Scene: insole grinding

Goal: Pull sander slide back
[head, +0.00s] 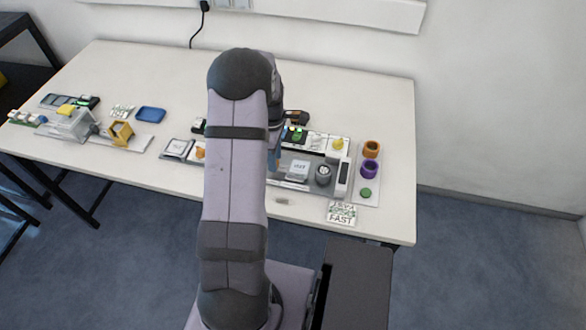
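A grey machine with a yellow block on top (72,122), which looks like the sander, stands at the left of the table. A yellow ring-shaped part (121,133) sits at its right on a light base plate. I cannot tell which part is the slide. My arm rises through the middle of the view and bends over the table. Only a narrow edge of what may be my gripper (274,162) shows right of my arm, beside the central station. Its fingertips are hidden, so I cannot see whether it is open or holds anything.
A station with a grey knob (323,174), a white upright block (343,177) and a yellow knob (338,144) stands right of my arm. Orange (371,148) and purple (369,168) rings lie further right. A blue tray (150,114) lies left. The table's back is clear.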

